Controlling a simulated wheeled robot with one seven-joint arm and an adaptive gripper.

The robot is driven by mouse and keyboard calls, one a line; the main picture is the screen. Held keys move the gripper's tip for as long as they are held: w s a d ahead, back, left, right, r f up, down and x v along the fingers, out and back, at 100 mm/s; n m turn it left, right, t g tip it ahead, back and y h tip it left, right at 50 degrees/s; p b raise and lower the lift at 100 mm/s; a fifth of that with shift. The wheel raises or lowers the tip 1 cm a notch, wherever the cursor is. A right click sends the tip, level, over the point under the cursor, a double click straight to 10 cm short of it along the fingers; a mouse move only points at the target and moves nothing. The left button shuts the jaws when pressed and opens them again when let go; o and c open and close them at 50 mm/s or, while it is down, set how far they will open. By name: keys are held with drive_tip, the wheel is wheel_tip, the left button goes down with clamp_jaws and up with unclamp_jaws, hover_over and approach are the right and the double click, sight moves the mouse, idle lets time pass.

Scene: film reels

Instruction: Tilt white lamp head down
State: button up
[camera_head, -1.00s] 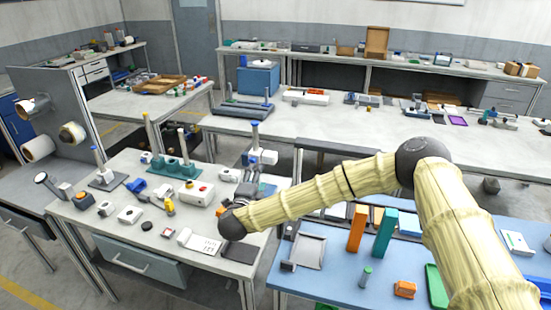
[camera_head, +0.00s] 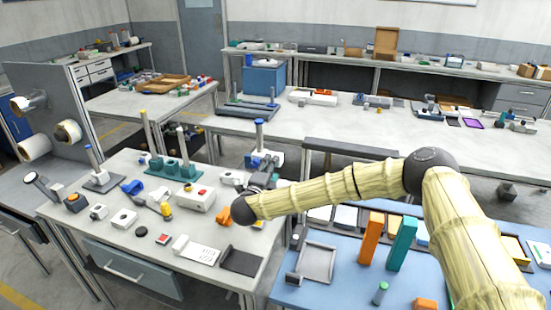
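A small lamp (camera_head: 40,186) with a pale, round-faced head on a tilted dark stem stands at the left end of the near left table. It is the likeliest lamp in view, though its head is small and I cannot be sure of its colour. My gripper (camera_head: 262,179) is at the far end of my arm, over the right part of the same table, well to the right of this lamp. It is close to a white device with a blue-topped post (camera_head: 262,153); I cannot tell if they touch. The fingers are small and partly hidden by my wrist.
The near left table (camera_head: 101,218) holds a white box with a red button (camera_head: 195,199), a teal stand (camera_head: 176,168) and several small devices. White rolls (camera_head: 68,132) hang on a grey panel. A blue table (camera_head: 340,291) at right holds a grey tray (camera_head: 317,263) and an upright orange block (camera_head: 371,239).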

drive_tip(key=shift+p+x, duration=0.8)
drive_tip(key=shift+x, duration=2.2)
drive_tip(key=shift+a, duration=0.1)
drive_tip(key=c, duration=1)
drive_tip(key=shift+c, duration=0.2)
